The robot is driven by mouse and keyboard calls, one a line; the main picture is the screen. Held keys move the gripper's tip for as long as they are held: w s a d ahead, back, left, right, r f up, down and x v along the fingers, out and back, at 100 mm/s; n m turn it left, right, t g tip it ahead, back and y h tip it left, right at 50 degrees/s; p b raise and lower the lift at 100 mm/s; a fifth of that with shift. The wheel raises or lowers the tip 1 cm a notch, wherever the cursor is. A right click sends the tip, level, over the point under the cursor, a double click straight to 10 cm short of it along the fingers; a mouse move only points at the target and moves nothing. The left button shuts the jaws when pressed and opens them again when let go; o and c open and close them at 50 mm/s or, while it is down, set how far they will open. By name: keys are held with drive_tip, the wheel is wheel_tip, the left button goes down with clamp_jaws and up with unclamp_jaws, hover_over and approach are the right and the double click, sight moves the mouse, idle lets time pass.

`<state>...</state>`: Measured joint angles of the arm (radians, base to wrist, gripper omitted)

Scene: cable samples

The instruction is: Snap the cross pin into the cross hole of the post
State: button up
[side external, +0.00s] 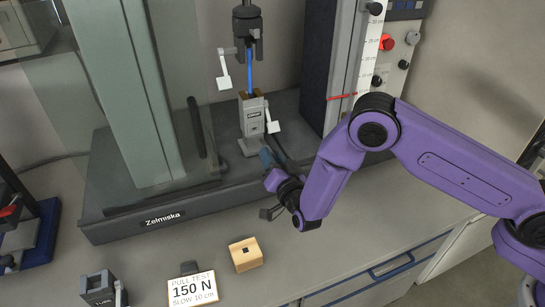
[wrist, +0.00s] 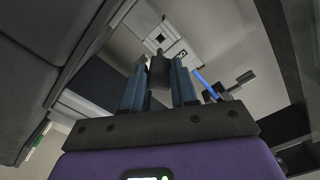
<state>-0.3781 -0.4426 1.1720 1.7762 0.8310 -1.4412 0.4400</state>
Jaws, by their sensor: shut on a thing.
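My gripper (side external: 267,158) is at the lower right of the machine's lower grip, just above the dark base. In the wrist view its two blue-grey fingers (wrist: 158,88) are shut on a dark grey part (wrist: 160,70). I cannot tell for sure whether this part is the cross pin, and its far end is unclear. A blue cable (side external: 250,72) runs up from the lower grip to the dark upper grip (side external: 246,30).
The machine base (side external: 150,215) has a raised front edge. A clear guard and green-grey column (side external: 145,95) stand left. On the bench are a wooden block with a square hole (side external: 245,256), a "150 N" sign (side external: 192,289) and a small grey fixture (side external: 98,290). A ruled scale (side external: 369,45) stands behind.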

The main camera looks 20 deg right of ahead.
sight(261, 140)
drive_tip(key=shift+m, duration=0.5)
drive_tip(key=shift+w, duration=2.05)
drive_tip(key=shift+w, duration=2.1)
idle(0.8)
drive_tip(key=o, duration=1.1)
drive_tip(key=shift+c, duration=0.2)
drive_tip(key=s, duration=1.7)
drive_tip(key=shift+s, duration=0.2)
